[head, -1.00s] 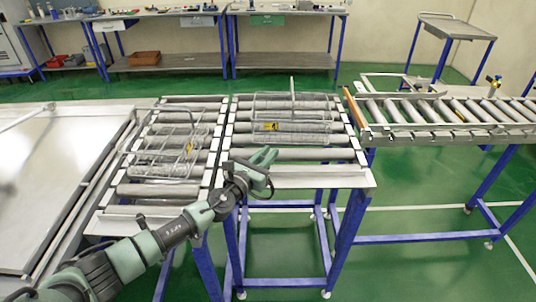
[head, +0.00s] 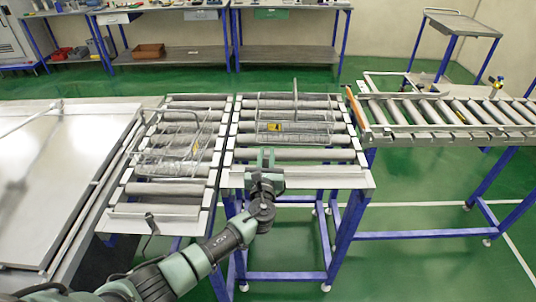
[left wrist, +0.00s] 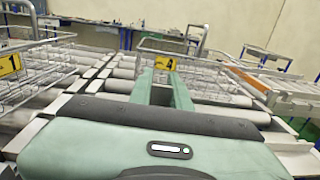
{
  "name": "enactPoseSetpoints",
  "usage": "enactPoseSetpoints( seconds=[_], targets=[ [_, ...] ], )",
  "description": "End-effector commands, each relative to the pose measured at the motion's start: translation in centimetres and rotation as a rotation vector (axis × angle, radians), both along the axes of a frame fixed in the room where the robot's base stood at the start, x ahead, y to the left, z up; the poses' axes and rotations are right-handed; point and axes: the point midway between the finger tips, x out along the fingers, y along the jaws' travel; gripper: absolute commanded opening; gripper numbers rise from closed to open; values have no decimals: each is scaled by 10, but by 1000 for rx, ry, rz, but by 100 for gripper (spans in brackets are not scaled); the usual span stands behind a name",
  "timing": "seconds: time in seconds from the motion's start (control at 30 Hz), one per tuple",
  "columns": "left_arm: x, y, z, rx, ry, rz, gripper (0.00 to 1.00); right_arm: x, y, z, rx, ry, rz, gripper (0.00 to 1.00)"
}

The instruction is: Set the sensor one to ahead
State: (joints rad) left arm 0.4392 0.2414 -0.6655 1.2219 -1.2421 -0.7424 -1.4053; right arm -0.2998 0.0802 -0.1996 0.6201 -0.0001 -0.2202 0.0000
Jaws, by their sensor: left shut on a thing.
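I cannot pick out sensor one for certain. A small yellow and dark device (head: 496,82) stands at the far side of the right conveyor. My left gripper (head: 266,152) reaches over the front plate of the middle conveyor, fingers pointing away at the middle wire basket (head: 300,116). In the left wrist view its green fingers (left wrist: 163,78) meet just below that basket's yellow label 4 (left wrist: 165,63). The jaws are shut at the basket's front, though the held part is hidden. A second wire basket (head: 170,140) has label 1 (left wrist: 9,64). My right gripper is out of view.
The middle roller conveyor (head: 300,155) stands between the left roller conveyor (head: 150,193) and the right one (head: 470,112). A flat metal panel (head: 50,170) lies far left. Workbenches (head: 180,57) line the back. Green floor is open in front of the right conveyor.

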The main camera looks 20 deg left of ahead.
Motion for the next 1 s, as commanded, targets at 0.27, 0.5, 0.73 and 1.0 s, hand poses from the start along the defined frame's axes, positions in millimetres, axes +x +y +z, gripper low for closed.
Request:
enactPoseSetpoints(
  seconds=[0.27,0.5,0.73,1.0],
  targets=[
    [0,1,-1,1,0,50,0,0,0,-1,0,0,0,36],
    [-1,1,-1,2,0,51,0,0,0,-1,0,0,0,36],
    [0,1,-1,1,0,51,40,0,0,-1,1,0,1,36],
    [-1,1,0,1,0,50,40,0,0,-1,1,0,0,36]
  ],
)
